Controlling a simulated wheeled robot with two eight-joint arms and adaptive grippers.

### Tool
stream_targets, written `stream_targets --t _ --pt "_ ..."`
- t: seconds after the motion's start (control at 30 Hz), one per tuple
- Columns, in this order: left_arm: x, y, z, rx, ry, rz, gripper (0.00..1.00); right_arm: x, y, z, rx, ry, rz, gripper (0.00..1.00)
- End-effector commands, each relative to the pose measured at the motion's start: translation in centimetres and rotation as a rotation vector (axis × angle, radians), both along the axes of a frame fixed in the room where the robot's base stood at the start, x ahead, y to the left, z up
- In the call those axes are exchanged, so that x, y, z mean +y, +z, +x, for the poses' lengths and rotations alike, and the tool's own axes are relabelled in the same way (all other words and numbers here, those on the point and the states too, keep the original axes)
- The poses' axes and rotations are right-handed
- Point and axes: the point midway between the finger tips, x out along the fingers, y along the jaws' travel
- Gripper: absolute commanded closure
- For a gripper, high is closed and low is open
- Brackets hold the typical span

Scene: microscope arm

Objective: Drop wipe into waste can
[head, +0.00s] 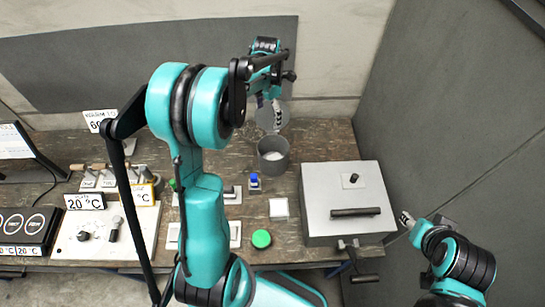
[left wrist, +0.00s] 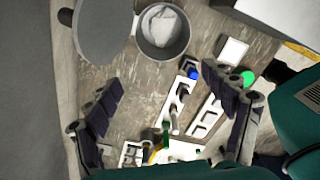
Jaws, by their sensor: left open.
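The waste can (head: 284,167) is a grey open cylinder standing on the bench, and it also shows at the top of the left wrist view (left wrist: 181,48). A crumpled white wipe (left wrist: 160,27) lies inside the can; in the head view it is a pale patch within the rim. The can's round grey lid (left wrist: 104,28) is open, on the far side in the head view (head: 272,119). My left gripper (head: 274,88) is above and behind the can, with its fingers spread and empty in the left wrist view (left wrist: 160,80). My right gripper (head: 406,219) is at the right, beyond the bench; its jaws are too small to read.
A grey box with a dark handle (head: 340,185) stands right of the can. A blue-capped item (head: 254,182), a white square (head: 279,208) and a green round item (head: 261,239) are in front. White racks (left wrist: 205,118) and a control panel (head: 72,238) lie left.

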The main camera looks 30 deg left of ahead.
Motion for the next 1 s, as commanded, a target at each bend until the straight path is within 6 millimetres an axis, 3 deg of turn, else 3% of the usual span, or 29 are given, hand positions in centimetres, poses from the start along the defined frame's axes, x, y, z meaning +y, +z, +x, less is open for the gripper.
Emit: stream_targets --t 0.53,0.7,1.0 --pt "0.0 10.2 0.0 0.000 0.000 0.000 0.17 0.0 0.0 0.0 0.000 0.000 0.000 0.58" --pt "0.0 11.5 0.0 0.000 0.000 0.000 0.17 0.0 0.0 0.0 0.000 0.000 0.000 0.58" --pt "0.0 11.7 0.0 0.000 0.000 0.000 0.17 0.0 0.0 0.0 0.000 0.000 0.000 0.58"
